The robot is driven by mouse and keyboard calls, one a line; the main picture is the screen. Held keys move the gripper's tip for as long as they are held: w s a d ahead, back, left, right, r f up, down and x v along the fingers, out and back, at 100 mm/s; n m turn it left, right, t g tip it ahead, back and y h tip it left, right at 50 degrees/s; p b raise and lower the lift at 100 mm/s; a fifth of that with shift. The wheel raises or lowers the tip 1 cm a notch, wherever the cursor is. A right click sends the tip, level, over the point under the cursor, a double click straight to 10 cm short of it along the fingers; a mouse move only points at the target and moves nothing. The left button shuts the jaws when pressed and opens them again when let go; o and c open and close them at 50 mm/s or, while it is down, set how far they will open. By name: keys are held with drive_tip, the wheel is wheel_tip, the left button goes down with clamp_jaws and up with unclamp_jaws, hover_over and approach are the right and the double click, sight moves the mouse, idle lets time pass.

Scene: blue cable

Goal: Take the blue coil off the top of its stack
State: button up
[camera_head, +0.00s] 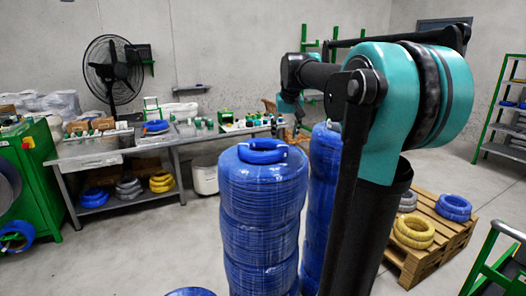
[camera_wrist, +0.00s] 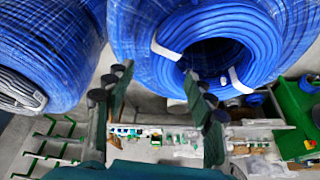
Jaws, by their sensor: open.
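The blue coil (camera_head: 263,151), a small ring with white ties, lies flat on top of the nearer tall stack (camera_head: 262,205) of large wrapped blue coils. In the wrist view the coil (camera_wrist: 262,42) fills the upper right, with its open middle showing, on the wrapped stack (camera_wrist: 138,30). My gripper (camera_wrist: 158,88) is open with nothing between its fingers. Its right finger shows at the coil's lower left edge; I cannot tell whether it touches. In the head view my gripper (camera_head: 297,112) is small and dark, up and right of the coil, partly lost against the bench behind.
A second blue stack (camera_head: 322,165) stands close on the right, partly behind my arm. A workbench (camera_head: 95,158) with coils and small items runs along the back wall. A pallet (camera_head: 440,235) with coils lies at right. Open floor is left of the stack.

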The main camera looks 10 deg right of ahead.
sight(282, 144)
drive_tip(key=shift+s+a+x, duration=0.15)
drive_tip(key=shift+x, duration=1.4)
drive_tip(key=shift+s+a+x, duration=0.1)
drive_tip(key=shift+s+x, duration=0.05)
drive_tip(key=shift+x, duration=1.35)
drive_tip(key=shift+f, duration=0.1)
clamp_jaws()
